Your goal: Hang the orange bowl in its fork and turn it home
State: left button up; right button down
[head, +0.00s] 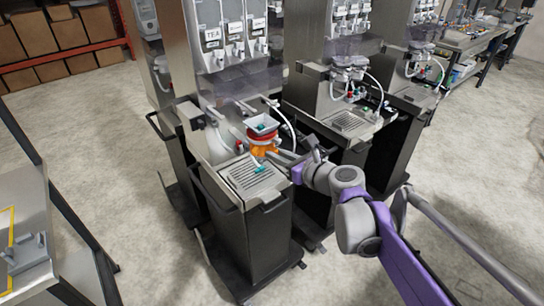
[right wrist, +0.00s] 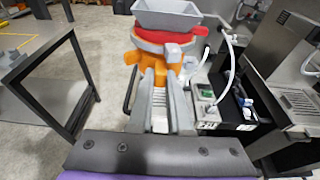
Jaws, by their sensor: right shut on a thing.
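The orange bowl (head: 262,151) is at the front of the nearest dispenser, just above the back of its drip grille. A red ring (head: 262,137) and a grey square hopper (head: 261,124) sit directly over it. My right gripper (head: 282,157) reaches in from the right and is shut on the orange bowl. In the right wrist view, its fingers (right wrist: 161,82) run up to an orange lug, with the bowl (right wrist: 128,57) behind. The fork is hidden or too small to make out, so I cannot tell whether the bowl sits in it. My left gripper is out of view.
The slotted drip tray (head: 250,177) lies below the bowl, with a small teal item on it. A white hose (head: 289,125) curves close to the right of the bowl. More dispensers (head: 345,115) stand to the right. A table (head: 30,215) is at the left, with open floor between.

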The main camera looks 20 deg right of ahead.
jog(key=shift+w+a+r, duration=0.1)
jog(key=shift+w+a, duration=0.1)
jog(key=shift+w, duration=0.5)
jog(key=shift+w+a, duration=0.15)
jog(key=shift+w, duration=0.55)
jog(key=shift+w+a, duration=0.3)
jog(key=shift+w, duration=0.6)
jog(key=shift+w+a, duration=0.35)
jog(key=shift+w, duration=0.55)
jog(key=shift+w+a, duration=0.3)
jog(key=shift+w, duration=0.6)
jog(key=shift+b, duration=0.3)
jog(key=shift+w+a, duration=0.2)
jog(key=shift+w, duration=0.45)
jog(key=shift+w+a, duration=0.25)
jog(key=shift+w, duration=0.35)
jog(key=shift+w+a, duration=0.2)
jog(key=shift+w, duration=0.45)
jog(key=shift+w, duration=0.15)
jog(key=shift+w+a, duration=0.25)
jog(key=shift+w, duration=0.4)
jog(key=shift+w+a, duration=0.25)
jog(key=shift+w, duration=0.35)
